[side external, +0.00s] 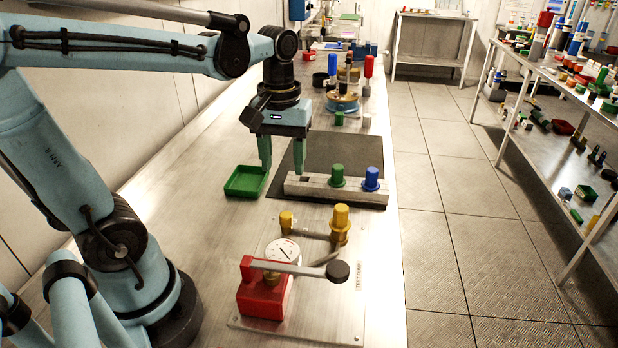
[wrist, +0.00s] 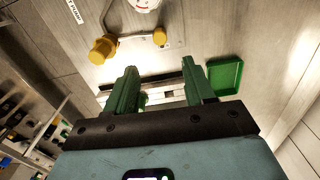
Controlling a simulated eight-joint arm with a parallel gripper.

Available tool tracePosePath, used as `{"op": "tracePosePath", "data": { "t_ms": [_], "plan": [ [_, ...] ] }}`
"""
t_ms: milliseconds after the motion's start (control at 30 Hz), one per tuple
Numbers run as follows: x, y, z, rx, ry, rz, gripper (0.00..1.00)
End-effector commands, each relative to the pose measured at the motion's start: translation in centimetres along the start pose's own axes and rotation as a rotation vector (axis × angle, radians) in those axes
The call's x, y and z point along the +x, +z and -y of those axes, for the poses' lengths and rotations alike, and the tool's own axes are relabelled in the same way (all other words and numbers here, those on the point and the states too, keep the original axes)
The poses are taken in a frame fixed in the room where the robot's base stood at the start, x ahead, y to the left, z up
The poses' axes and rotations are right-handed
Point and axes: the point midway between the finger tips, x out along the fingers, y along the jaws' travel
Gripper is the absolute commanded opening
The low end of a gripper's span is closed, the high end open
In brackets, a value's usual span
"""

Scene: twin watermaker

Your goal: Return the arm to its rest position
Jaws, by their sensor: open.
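My gripper (side external: 283,155) hangs from my teal arm over the workbench, fingers pointing down. Its two green fingers are spread apart with nothing between them. They are above the left end of a grey metal block (side external: 315,187), which carries a green knob (side external: 337,176) and a blue knob (side external: 371,179) and has a dark hole near its left end. In the wrist view the gripper (wrist: 162,82) also shows open, with the block partly hidden behind the fingers.
A green tray (side external: 246,182) lies left of the block; it also shows in the wrist view (wrist: 224,76). A test pump with a red body (side external: 265,290) and yellow fittings (side external: 340,222) stands nearer. Coloured parts stand farther back (side external: 342,102). Shelves (side external: 560,115) are at right beyond the floor.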

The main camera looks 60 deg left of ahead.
Motion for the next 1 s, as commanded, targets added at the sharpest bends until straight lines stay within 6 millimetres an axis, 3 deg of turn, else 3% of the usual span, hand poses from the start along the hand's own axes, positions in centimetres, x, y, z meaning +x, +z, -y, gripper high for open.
{"op": "tracePosePath", "data": {
  "t_ms": [167,600,1000],
  "plan": [
    [0.2,0.5,-0.3,0.066,0.029,-0.045,0.53],
    [1.9,3.2,-3.1,0.642,0.217,-0.507,0.53],
    [1.9,3.4,-3.6,0.729,0.233,-0.593,0.53]
  ]
}}
